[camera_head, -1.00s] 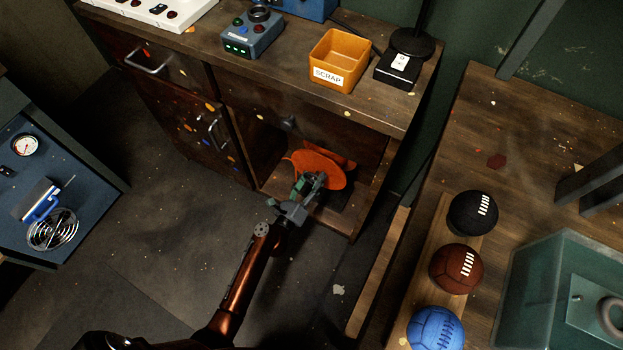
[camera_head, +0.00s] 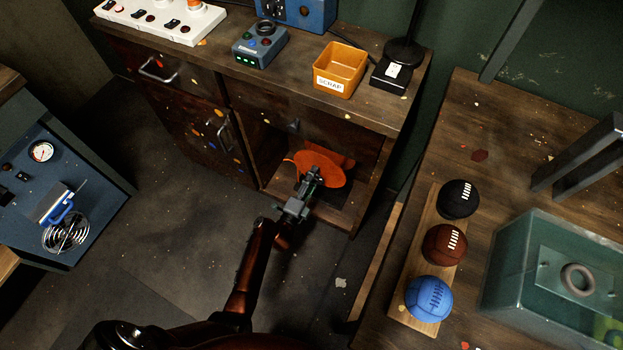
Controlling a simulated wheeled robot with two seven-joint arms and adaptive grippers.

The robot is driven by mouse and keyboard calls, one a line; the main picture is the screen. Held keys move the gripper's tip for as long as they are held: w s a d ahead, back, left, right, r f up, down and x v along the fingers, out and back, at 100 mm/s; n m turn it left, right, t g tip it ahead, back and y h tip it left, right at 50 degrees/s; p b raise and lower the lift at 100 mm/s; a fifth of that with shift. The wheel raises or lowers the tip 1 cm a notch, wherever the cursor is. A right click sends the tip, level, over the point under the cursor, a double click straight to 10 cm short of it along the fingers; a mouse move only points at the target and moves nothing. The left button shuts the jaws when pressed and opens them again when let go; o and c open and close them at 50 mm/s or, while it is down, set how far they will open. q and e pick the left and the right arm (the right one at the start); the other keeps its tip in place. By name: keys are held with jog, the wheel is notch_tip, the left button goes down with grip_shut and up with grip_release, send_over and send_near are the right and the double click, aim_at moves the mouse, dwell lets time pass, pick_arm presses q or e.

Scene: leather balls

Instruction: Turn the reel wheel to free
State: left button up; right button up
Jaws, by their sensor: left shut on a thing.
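The reel wheel (camera_head: 328,166) is an orange-red disc inside the open lower bay of the wooden cabinet. My left gripper (camera_head: 309,182) reaches into the bay from below and is shut at the front of the reel, on a part of it that the fingers mostly cover. The reel's hub and any marking for free are hidden or too small to tell. My right gripper is not in view.
The wooden cabinet (camera_head: 268,82) carries an orange scrap bin (camera_head: 341,70), a grey button box (camera_head: 260,46) and a black lamp base (camera_head: 392,72). At right, black, brown and blue balls (camera_head: 428,298) sit on a board beside a teal glass case (camera_head: 560,265). A blue panel (camera_head: 85,195) stands at left.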

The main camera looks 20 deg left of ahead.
pick_arm(q)
jog(key=n+p, duration=0.1)
jog(key=n, duration=0.1)
jog(key=n+p, duration=0.1)
jog(key=n, duration=0.2)
jog(key=shift+d+n, duration=0.2)
jog(key=shift+n, duration=0.1)
jog(key=shift+f+n+p, duration=0.2)
jog(key=shift+n+p, duration=0.45)
jog(key=shift+n, duration=1.35)
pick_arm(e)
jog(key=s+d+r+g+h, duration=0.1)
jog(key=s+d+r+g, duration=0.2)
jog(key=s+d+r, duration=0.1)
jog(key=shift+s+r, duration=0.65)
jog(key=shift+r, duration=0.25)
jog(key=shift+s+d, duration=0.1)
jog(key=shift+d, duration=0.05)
pick_arm(q)
jog(key=o, duration=1.1)
jog(key=shift+o, duration=0.3)
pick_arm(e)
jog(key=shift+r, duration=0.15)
pick_arm(q)
jog(key=s, duration=1.2)
jog(key=shift+a, duration=0.2)
